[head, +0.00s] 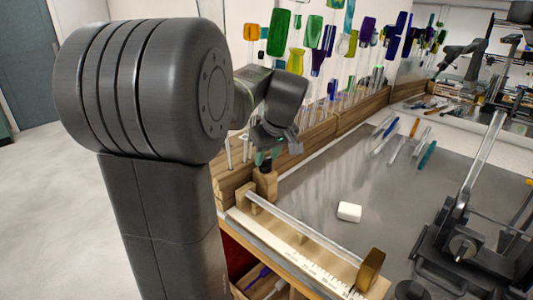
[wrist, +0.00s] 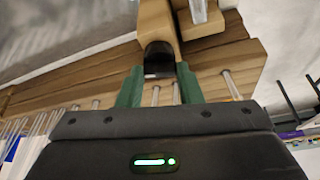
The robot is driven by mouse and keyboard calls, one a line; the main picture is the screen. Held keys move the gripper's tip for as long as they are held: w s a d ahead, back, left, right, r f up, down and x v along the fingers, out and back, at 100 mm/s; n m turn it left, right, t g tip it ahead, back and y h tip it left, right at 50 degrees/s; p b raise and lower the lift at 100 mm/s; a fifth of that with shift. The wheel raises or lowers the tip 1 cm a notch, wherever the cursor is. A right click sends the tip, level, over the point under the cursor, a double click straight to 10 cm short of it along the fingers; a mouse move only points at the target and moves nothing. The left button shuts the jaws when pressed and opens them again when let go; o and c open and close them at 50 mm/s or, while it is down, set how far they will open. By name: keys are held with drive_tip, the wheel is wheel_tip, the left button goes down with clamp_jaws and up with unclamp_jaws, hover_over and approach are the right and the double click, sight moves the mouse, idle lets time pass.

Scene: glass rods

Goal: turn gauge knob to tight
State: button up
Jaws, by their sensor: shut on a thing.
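The gauge is a long wooden base with a white ruler scale (head: 310,262) along the front edge of the bench. A clear glass rod (head: 300,228) lies along it. A wooden block (head: 265,184) stands at its far left end, topped by a small dark knob (head: 266,166). In the wrist view the black knob (wrist: 158,60) sits between the two green fingers. My gripper (head: 267,157) comes down from above and is shut on the knob; the fingertips also show in the wrist view (wrist: 158,82). I cannot read any marking for tight.
A white block (head: 349,212) lies on the grey bench top right of the gauge. A brass-coloured plate (head: 370,268) stands at the gauge's near end. Several coloured rods (head: 398,150) lie farther back. A black stand (head: 465,240) is at the right. Upright glass rods line the wooden rack (head: 345,118) behind.

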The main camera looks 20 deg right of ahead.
drive_tip(key=shift+d+n+y, duration=0.15)
drive_tip(key=shift+n+y, duration=0.45)
drive_tip(key=shift+n, duration=0.9)
drive_tip(key=shift+g, duration=0.3)
drive_tip(key=o, duration=1)
drive_tip(key=shift+c, duration=0.2)
drive_tip(key=shift+r, duration=0.15)
drive_tip(key=v, duration=1.3)
drive_tip(key=shift+s+r+b, duration=0.2)
drive_tip(key=shift+r+b, duration=0.05)
drive_tip(key=shift+b, duration=0.05)
drive_tip(key=shift+f, duration=0.1)
drive_tip(key=p+x, duration=0.1)
drive_tip(key=x, duration=1.2)
drive_tip(key=shift+w+f, duration=0.25)
drive_tip(key=shift+f, duration=0.05)
drive_tip(key=shift+r, duration=0.1)
